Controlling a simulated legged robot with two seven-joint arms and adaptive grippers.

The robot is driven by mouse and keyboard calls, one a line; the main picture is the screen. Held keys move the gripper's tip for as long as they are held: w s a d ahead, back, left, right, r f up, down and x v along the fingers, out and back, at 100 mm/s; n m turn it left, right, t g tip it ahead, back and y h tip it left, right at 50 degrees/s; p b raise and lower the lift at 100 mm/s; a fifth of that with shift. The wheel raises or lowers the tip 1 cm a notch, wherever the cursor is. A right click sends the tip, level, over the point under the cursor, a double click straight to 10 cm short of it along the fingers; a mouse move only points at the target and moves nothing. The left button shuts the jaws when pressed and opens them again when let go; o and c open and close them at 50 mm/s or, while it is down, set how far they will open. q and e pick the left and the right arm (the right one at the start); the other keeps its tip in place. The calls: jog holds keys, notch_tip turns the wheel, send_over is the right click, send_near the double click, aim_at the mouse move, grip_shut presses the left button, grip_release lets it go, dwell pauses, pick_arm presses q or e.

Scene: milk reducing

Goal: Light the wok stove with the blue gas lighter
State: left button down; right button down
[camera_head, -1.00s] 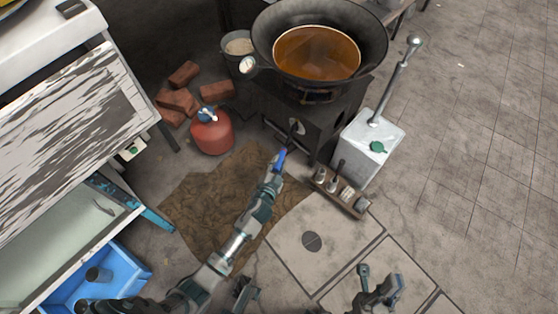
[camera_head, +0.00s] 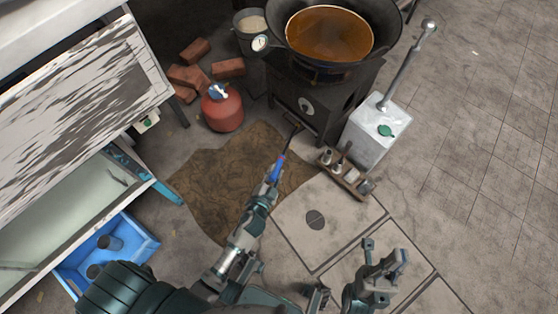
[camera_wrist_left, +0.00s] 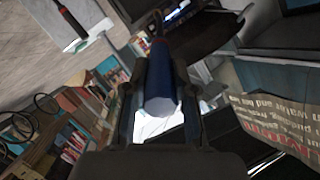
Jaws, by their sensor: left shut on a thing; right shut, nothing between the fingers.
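The wok stove (camera_head: 316,106) is a dark box with a round opening in its front, at the top centre of the head view. A wok (camera_head: 385,45) of brown liquid sits on it. My left gripper (camera_head: 271,182) is shut on the blue gas lighter (camera_head: 277,168), whose dark thin nozzle points up toward the stove's lower front. The nozzle tip appears close to the stove base; I cannot tell whether it touches. In the left wrist view the lighter's blue body (camera_wrist_left: 159,80) fills the space between the fingers.
A red gas cylinder (camera_head: 222,112) stands left of the stove, near several bricks (camera_head: 228,68). A brown mat (camera_head: 213,190) lies in front. Tiled floor at right is clear.

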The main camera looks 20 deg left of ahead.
pick_arm(q)
jog(key=s, duration=0.9)
jog(key=shift+d+b, duration=0.35)
jog(key=shift+b, duration=0.1)
jog(key=shift+w+r, duration=0.1)
